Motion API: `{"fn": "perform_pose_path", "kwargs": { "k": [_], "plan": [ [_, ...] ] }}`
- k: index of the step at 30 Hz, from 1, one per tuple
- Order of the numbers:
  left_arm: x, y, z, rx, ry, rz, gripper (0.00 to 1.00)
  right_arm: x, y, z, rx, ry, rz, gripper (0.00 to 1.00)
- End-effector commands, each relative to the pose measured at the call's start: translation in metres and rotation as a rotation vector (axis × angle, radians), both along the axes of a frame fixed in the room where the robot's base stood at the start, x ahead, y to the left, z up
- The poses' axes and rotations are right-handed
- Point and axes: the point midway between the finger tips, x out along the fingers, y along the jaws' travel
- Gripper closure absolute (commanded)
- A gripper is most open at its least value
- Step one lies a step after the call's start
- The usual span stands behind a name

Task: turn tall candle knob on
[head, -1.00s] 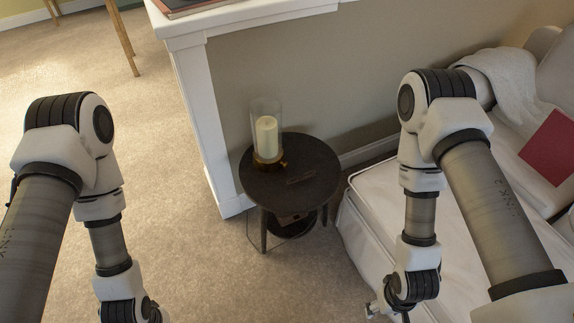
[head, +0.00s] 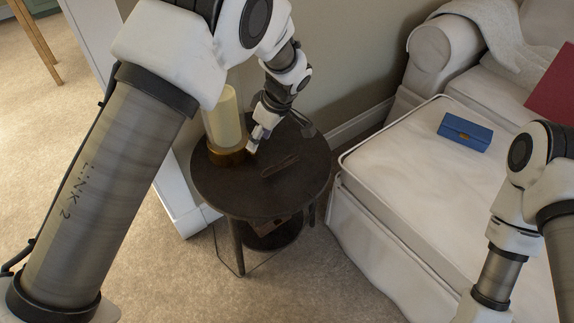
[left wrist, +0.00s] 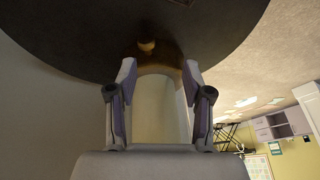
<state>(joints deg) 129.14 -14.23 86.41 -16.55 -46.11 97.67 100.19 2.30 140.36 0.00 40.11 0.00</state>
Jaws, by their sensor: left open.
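The tall candle (head: 225,115) is a cream pillar in clear glass on a brass base (head: 228,157), upright on a dark round side table (head: 255,195). My left gripper (head: 254,146) is at the right side of the base, just above the tabletop. In the left wrist view the candle (left wrist: 162,108) shows between the open fingers of my left gripper (left wrist: 158,68). A small gold bump, perhaps the knob (left wrist: 147,46), shows just beyond the fingertips. I cannot tell whether a finger touches the base. My right gripper is out of view.
A thin dark item (head: 280,166) lies on the tabletop. A white half-wall post (head: 185,200) and a wall (head: 345,70) are close behind and left.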

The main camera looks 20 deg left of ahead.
Motion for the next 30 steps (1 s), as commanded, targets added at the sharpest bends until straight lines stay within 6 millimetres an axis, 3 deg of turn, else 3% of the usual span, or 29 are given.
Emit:
{"fn": "perform_pose_path", "kwargs": {
  "k": [1,3,8,16,21,29,30],
  "plan": [
    [0.007,-0.004,-0.015,0.007,-0.035,-0.010,0.50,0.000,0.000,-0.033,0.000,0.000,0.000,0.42],
    [0.011,-0.007,-0.010,0.013,-0.064,-0.018,0.50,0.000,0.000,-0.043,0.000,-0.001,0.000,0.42],
    [0.015,-0.006,-0.004,0.014,-0.086,-0.019,0.50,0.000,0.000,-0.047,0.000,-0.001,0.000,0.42],
    [0.018,0.012,-0.051,0.012,-0.081,-0.018,0.50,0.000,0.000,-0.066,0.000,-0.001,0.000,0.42],
    [0.021,0.020,-0.069,0.012,-0.083,-0.020,0.50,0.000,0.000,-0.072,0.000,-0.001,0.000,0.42],
    [0.021,0.022,-0.071,0.013,-0.083,-0.021,0.50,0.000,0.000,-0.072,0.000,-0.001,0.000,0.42],
    [0.021,0.022,-0.070,0.012,-0.083,-0.020,0.60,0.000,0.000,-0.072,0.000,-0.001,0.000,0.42]
  ]
}}
